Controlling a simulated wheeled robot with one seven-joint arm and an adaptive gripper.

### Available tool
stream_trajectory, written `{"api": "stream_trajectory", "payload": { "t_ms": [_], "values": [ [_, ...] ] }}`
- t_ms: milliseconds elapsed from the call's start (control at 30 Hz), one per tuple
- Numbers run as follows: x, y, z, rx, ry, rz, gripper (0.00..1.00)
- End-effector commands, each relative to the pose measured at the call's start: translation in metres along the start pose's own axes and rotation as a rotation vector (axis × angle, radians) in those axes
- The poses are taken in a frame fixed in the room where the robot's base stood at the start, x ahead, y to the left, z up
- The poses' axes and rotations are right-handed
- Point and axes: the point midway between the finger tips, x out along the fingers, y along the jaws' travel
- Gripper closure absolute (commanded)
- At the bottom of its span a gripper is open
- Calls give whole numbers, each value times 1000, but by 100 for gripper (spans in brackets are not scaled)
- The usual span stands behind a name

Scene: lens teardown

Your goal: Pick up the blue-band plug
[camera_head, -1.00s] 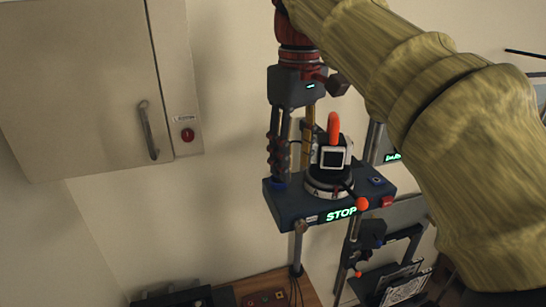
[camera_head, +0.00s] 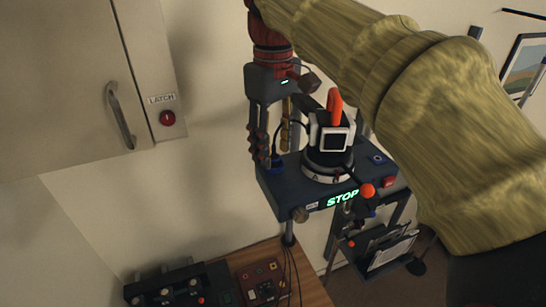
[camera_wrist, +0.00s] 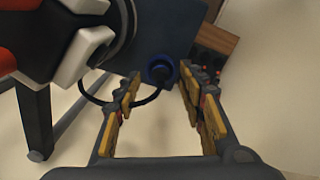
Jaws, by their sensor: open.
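The blue-band plug (camera_wrist: 161,68) is dark with a blue ring and a black cable. In the wrist view it sits at the platform's edge, framed between my fingertips and beyond them. In the head view its blue part (camera_head: 276,161) shows low at the platform's left, partly hidden by a finger. My gripper (camera_head: 272,150) is open and points down above this corner. In the wrist view my gripper (camera_wrist: 160,85) has a finger on each side of the plug's line, with nothing held. I cannot tell whether either finger touches the plug.
The dark platform (camera_head: 273,195) with its STOP display carries a white and black device (camera_head: 334,140) with an orange top, close right of my gripper. A wall cabinet (camera_head: 65,80) is at left. Below stands a wooden table (camera_head: 312,287) with control boxes.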

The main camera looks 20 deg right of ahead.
Motion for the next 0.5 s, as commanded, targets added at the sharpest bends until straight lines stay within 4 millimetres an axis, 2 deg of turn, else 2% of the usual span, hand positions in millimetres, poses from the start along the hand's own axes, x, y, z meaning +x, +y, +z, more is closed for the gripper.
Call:
{"api": "stream_trajectory", "payload": {
  "t_ms": [133, 367, 500],
  "values": [
    [10, 0, 0, 0, 1, 1, 60],
    [11, 0, 0, 0, 1, 1, 60],
    [10, 0, 0, 0, 2, 1, 68]
  ]
}}
